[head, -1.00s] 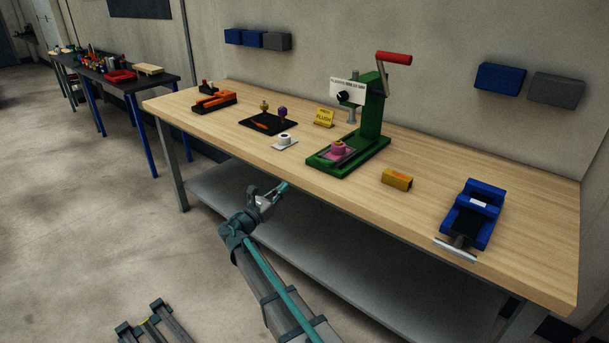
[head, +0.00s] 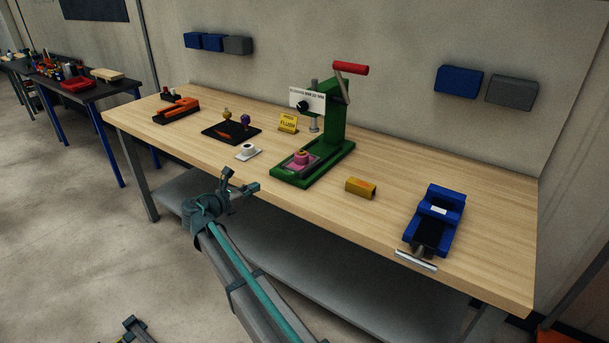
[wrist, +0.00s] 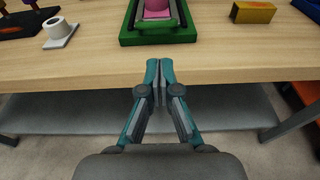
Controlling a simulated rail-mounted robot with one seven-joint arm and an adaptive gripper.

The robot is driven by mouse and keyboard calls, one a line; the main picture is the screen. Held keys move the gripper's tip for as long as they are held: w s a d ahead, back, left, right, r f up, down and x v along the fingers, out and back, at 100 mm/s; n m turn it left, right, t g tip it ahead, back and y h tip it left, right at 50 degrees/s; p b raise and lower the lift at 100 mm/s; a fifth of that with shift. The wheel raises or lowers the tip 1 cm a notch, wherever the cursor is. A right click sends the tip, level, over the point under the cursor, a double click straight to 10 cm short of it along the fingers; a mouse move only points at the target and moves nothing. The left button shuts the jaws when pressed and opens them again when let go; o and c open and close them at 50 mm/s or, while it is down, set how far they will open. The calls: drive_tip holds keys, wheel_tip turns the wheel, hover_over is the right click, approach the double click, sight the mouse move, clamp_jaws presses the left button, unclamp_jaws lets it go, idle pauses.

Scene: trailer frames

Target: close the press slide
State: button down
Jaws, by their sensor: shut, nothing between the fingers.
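The green press (head: 326,150) stands upright on the wooden bench, with a red-handled lever (head: 350,69) at its top. Its slide (head: 286,168) lies on the front of the green base and carries a pink piece (head: 301,158). In the wrist view the front of the green base (wrist: 160,38) shows at the top, with the pink piece (wrist: 155,10) partly cut off. My gripper (head: 241,182) is in front of the bench's front edge, apart from the press. In the wrist view my gripper (wrist: 158,66) is shut and empty, pointing toward the base.
A white ring on a pad (head: 248,152) is left of the base, and a yellow block (head: 361,188) is right of it. A blue vise (head: 436,220) stands farther right.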

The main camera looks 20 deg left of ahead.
drive_tip(key=p+x, duration=0.1)
drive_tip(key=x, duration=0.3)
drive_tip(key=p+x, duration=0.1)
drive_tip(key=x, duration=0.3)
drive_tip(key=p+x, duration=0.1)
drive_tip(key=x, duration=0.3)
drive_tip(key=shift+w+a+r, duration=0.15)
drive_tip(key=shift+w+a, duration=0.05)
drive_tip(key=shift+a, duration=0.1)
drive_tip(key=shift+w+d+f+p, duration=0.25)
drive_tip(key=shift+w+p, duration=0.15)
drive_tip(key=shift+w, duration=0.15)
